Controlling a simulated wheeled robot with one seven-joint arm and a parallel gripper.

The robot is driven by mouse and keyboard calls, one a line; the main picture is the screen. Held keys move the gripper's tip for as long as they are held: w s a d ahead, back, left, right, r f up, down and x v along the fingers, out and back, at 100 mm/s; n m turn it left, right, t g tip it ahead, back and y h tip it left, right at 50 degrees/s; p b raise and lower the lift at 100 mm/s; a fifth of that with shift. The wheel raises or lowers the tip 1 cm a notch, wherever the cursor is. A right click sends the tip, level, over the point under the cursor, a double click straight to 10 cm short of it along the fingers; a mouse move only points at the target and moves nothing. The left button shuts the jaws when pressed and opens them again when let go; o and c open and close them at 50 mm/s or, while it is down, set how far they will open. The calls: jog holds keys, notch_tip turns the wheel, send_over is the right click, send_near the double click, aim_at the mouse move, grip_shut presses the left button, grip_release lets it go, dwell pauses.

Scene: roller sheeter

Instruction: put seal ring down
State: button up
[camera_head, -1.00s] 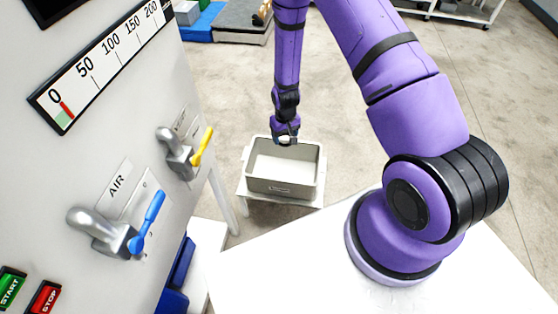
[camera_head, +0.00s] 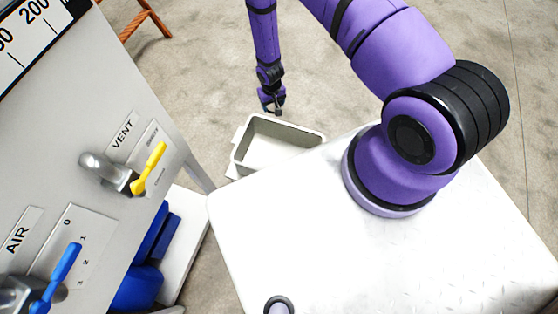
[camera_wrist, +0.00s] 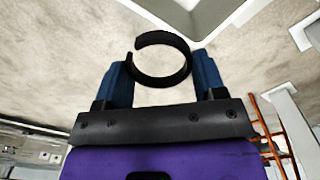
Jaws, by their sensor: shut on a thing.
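My gripper (camera_head: 272,102) hangs at the end of my purple arm, just past the far left corner of the grey bin in the head view. In the wrist view my gripper (camera_wrist: 163,80) has its two blue fingers shut on the seal ring (camera_wrist: 187,67), a black ring with a gap at its left side. The ring sticks out beyond the fingertips, and pale floor shows behind it. In the head view the ring is too small to make out clearly.
The open grey bin (camera_head: 240,146) looks empty and is partly hidden by the white tabletop (camera_head: 300,220). Its edge also shows in the wrist view (camera_wrist: 216,27). A machine panel with a yellow valve handle (camera_head: 149,168) and a blue one (camera_head: 57,277) stands at left.

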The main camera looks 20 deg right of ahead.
send_over(272, 159)
notch_tip(272, 159, down, 19)
jog(key=f, duration=0.4)
jog(key=shift+s+d+f, duration=0.1)
jog(key=shift+s+f, duration=0.1)
jog(key=shift+f, duration=2.85)
jog(key=o, duration=0.9)
jog(key=shift+f, duration=0.1)
notch_tip(272, 159, up, 12)
jog(key=shift+r, duration=0.15)
